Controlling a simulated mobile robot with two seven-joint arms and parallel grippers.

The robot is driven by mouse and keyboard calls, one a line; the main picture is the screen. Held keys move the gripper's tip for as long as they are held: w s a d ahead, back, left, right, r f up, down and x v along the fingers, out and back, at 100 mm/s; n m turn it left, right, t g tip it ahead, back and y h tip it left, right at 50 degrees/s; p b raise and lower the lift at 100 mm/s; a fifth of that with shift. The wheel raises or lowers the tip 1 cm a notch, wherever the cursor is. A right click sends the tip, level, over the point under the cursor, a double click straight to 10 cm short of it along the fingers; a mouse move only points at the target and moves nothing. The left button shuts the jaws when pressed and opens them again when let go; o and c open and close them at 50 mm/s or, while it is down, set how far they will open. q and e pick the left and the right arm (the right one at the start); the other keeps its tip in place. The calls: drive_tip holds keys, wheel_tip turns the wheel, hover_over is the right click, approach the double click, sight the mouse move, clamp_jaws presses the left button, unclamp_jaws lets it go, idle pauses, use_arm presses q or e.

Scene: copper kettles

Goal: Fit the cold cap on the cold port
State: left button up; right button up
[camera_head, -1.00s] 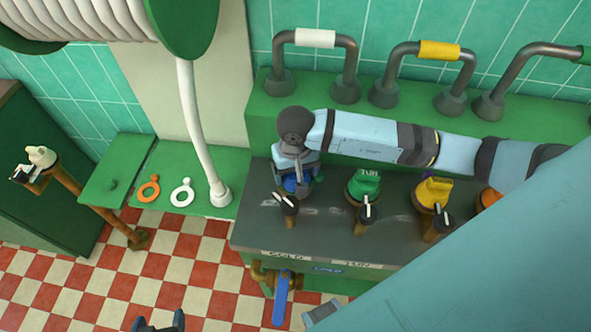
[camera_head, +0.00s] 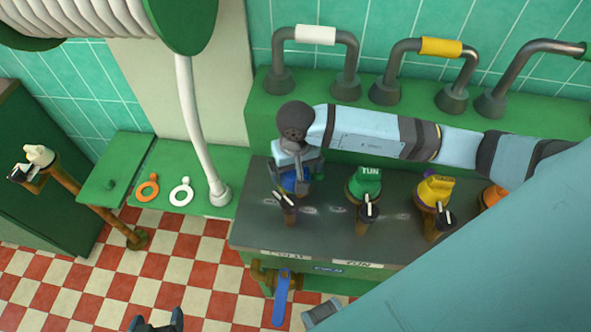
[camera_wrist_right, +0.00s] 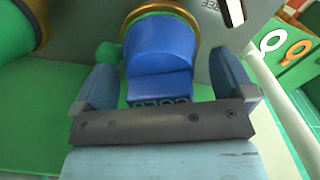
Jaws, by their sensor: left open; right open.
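The blue cold cap (camera_head: 292,186) is at the left end of the dark counter, largely hidden by my right gripper (camera_head: 296,172) in the head view. In the right wrist view the cap (camera_wrist_right: 160,55) shows COLD lettering on its grip and meets a brass and green ring, apparently the cold port (camera_wrist_right: 160,14). My right gripper (camera_wrist_right: 164,72) is open, one finger on each side of the cap, with small gaps visible. Whether the cap is fully seated cannot be told. My left gripper (camera_head: 157,323) is open and empty at the bottom edge, over the floor.
A green TUN cap (camera_head: 367,183), a yellow cap (camera_head: 435,190) and an orange one (camera_head: 490,198) stand to the right. Small levers line the counter front. A blue-handled valve (camera_head: 281,298) hangs below. Orange (camera_head: 147,188) and white (camera_head: 181,192) rings lie on the green ledge.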

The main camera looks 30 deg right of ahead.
wheel_tip(320, 180, up, 13)
drive_tip(key=shift+f+b, duration=0.15)
drive_tip(key=shift+b, duration=0.2)
idle(0.3)
